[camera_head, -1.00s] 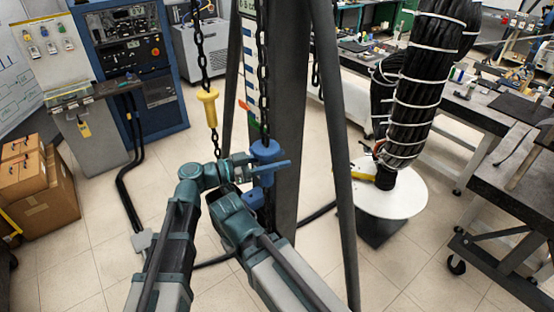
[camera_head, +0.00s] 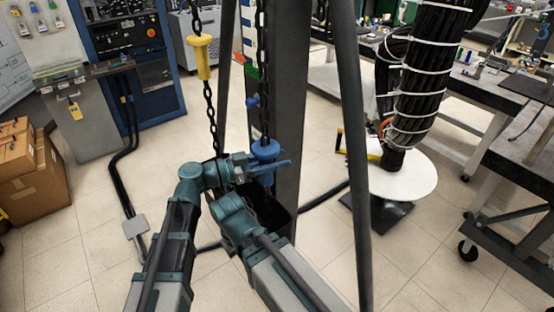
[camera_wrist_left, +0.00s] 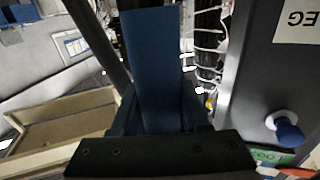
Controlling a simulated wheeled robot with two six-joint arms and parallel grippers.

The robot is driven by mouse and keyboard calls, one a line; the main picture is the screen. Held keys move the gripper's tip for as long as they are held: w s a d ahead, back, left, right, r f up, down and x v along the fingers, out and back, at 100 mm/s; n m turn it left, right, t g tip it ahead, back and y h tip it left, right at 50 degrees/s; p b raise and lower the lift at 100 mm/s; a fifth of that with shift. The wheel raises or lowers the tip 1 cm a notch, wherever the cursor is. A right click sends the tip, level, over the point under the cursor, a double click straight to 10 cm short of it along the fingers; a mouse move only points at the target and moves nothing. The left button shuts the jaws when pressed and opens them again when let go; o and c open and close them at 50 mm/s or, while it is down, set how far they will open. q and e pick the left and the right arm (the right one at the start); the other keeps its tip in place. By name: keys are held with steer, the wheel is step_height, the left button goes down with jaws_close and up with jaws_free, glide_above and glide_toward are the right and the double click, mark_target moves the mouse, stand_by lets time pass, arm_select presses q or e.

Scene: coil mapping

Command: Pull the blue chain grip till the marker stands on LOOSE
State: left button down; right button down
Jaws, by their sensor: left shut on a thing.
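The blue chain grip (camera_head: 265,150) hangs on a dark chain in front of the grey column. My left gripper (camera_head: 264,167) is shut on it, around its lower part. In the left wrist view the grip (camera_wrist_left: 152,70) shows as a broad blue band in front of the gripper's black body. A scale plate (camera_head: 249,32) with blue and white bands and a red and a green patch at its bottom stands on the column behind the chain. The chain partly covers it. I cannot read the marker's place or the LOOSE label. My right gripper is not in view.
A yellow grip (camera_head: 202,56) hangs on a second chain to the left. A dark stand leg (camera_head: 352,150) runs down to the right of the column. A blue knob (camera_head: 253,101) sits on the column, above the blue grip. Cardboard boxes (camera_head: 35,180) stand at far left.

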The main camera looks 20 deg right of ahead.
arm_select(q)
steer(key=shift+c, duration=2)
jaws_free()
steer(key=a, duration=1.4)
steer(key=shift+s, duration=0.25)
